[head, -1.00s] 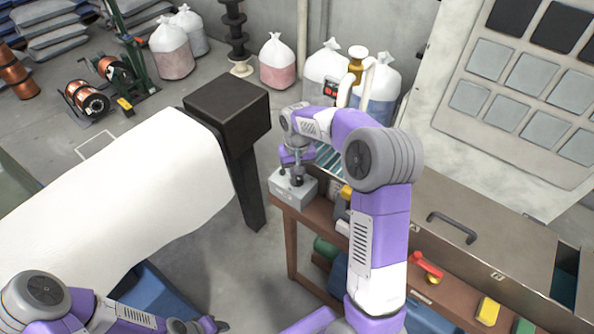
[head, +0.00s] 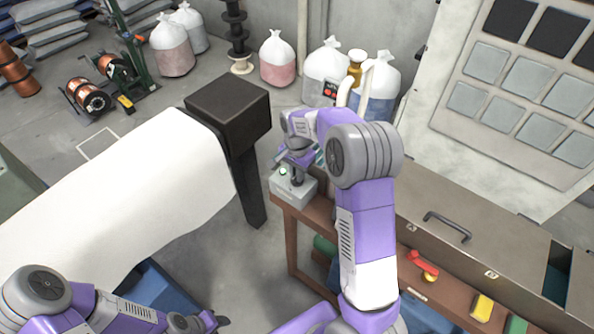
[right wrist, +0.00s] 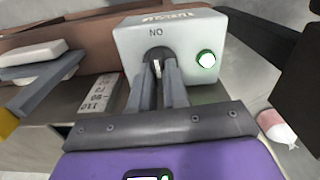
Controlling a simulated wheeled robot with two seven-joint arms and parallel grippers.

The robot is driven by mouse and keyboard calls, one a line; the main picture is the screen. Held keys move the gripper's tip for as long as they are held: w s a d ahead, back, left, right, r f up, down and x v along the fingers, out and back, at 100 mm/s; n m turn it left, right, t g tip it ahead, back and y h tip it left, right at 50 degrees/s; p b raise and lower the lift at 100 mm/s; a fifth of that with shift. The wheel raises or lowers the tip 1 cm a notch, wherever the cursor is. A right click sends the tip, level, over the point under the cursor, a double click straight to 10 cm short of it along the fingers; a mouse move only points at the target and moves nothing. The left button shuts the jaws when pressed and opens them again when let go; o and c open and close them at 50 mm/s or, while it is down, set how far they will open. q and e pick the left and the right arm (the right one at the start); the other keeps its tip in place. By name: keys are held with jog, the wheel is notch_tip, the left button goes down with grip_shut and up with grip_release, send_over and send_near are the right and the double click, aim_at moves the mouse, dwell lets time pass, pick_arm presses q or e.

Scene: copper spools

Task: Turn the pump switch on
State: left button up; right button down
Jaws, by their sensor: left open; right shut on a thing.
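The pump switch is a light grey box (head: 287,193) on the corner of the brown bench in the head view. In the right wrist view the switch box (right wrist: 150,40) shows a dark round knob base with a pale lever (right wrist: 156,66), an "ON" marking and a lit green lamp (right wrist: 206,59). My right gripper (right wrist: 157,78) is shut on the lever, its fingers on either side of it. In the head view the right gripper (head: 297,178) stands over the box and partly hides it. My left gripper (head: 218,321) is open and empty at the lower left, away from the switch.
The brown bench (head: 318,209) carries a red-handled item (head: 424,264) and a yellow block (head: 482,308) nearer me. A black post (head: 228,110) and a white-covered surface (head: 130,200) stand left of the switch. Several bags stand by the back wall.

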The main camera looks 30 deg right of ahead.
jog(key=shift+m, duration=0.5)
jog(key=c, duration=1.1)
grip_release()
notch_tip(320, 180, up, 8)
jog(key=shift+f+p, duration=0.2)
jog(key=shift+p, duration=0.4)
